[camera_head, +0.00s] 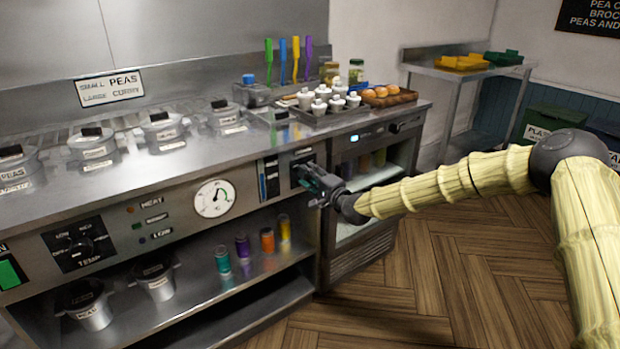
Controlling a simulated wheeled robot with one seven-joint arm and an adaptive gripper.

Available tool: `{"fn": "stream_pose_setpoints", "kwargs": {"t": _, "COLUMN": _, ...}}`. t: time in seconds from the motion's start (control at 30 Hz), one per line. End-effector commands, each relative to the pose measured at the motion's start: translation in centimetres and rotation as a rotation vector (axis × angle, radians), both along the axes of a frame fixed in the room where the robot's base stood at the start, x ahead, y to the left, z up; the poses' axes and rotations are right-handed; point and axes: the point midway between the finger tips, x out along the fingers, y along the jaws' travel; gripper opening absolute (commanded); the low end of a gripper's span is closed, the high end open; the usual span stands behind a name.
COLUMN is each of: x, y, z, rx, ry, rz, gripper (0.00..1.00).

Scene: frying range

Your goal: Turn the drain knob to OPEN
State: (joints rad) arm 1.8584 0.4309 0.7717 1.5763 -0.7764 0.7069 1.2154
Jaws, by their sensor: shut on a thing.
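The drain knob's dark panel (303,158) is on the right part of the range front, just right of a blue gauge strip. My gripper (308,176) is at this panel, its fingers shut on the knob there. The knob itself is hidden by the fingers, so I cannot tell which way it points. My arm reaches in from the right, in a pale yellow sleeve.
The temp knob panel (78,245), round dial (214,198) and green switch (9,273) are further left on the front. Lidded pots and a tray of shakers (325,112) sit on top. The wooden floor (430,290) is clear.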

Motion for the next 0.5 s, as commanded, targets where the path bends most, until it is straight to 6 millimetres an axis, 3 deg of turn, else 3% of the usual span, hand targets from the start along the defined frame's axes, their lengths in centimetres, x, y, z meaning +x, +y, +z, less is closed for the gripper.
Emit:
{"fn": "stream_pose_setpoints", "kwargs": {"t": 0.37, "x": 0.19, "y": -0.35, "z": 0.04, "rx": 0.004, "ry": 0.002, "rz": -0.006, "gripper": 0.13}}
{"fn": "stream_pose_setpoints", "kwargs": {"t": 0.4, "x": 0.19, "y": -0.35, "z": 0.04, "rx": 0.004, "ry": 0.002, "rz": -0.006, "gripper": 0.45}}
{"fn": "stream_pose_setpoints", "kwargs": {"t": 0.5, "x": 0.14, "y": -0.22, "z": 0.03, "rx": 0.003, "ry": 0.001, "rz": -0.004, "gripper": 0.6}}
